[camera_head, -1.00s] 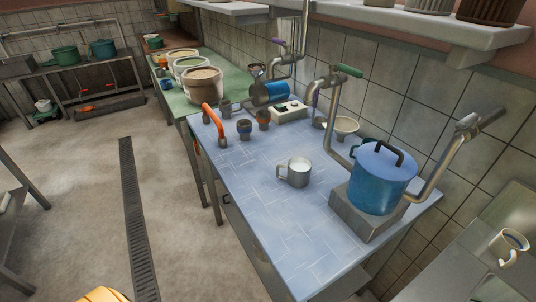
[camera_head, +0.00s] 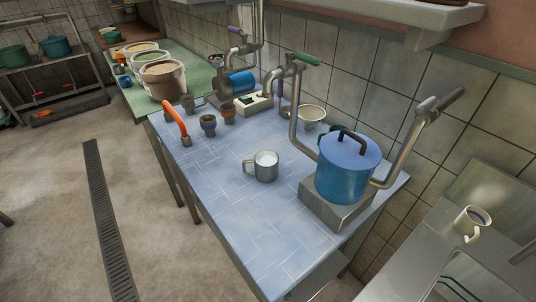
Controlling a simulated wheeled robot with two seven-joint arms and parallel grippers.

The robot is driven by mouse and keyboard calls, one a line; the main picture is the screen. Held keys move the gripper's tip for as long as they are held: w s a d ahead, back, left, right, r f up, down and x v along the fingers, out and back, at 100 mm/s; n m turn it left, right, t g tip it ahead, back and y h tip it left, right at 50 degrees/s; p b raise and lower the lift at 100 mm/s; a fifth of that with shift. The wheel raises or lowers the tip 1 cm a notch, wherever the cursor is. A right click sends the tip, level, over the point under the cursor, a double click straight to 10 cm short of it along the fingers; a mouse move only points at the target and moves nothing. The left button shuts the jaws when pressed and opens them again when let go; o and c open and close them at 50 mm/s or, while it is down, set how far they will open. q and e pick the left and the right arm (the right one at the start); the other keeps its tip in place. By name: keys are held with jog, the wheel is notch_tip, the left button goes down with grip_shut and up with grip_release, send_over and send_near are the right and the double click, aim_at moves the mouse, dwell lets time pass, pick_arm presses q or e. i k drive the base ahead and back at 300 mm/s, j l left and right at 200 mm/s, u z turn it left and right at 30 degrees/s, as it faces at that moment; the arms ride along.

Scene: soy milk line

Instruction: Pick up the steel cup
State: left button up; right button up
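The steel cup (camera_head: 265,167) stands upright on the blue tiled table (camera_head: 215,202), near its middle. It is grey metal with a handle on its left side, and white contents show at its top. It stands apart from the blue pot to its right. Neither of my grippers shows in the head view.
A blue lidded pot (camera_head: 346,170) sits on a grey block (camera_head: 330,207) at the right of the table, with metal pipes around it. Small cups, an orange-handled pipe (camera_head: 177,122), a white box (camera_head: 254,103) and a pale bowl (camera_head: 312,115) stand farther back. The table's front is clear.

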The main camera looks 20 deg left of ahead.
aim_at(266, 162)
jog(key=k+j+z, duration=0.1)
jog(key=j+z, duration=0.25)
jog(key=k+j+z, duration=0.1)
jog(key=j+z, duration=0.15)
jog(key=z, duration=0.15)
jog(key=k+j+z, duration=0.15)
jog(key=z, duration=0.2)
jog(key=j, duration=0.1)
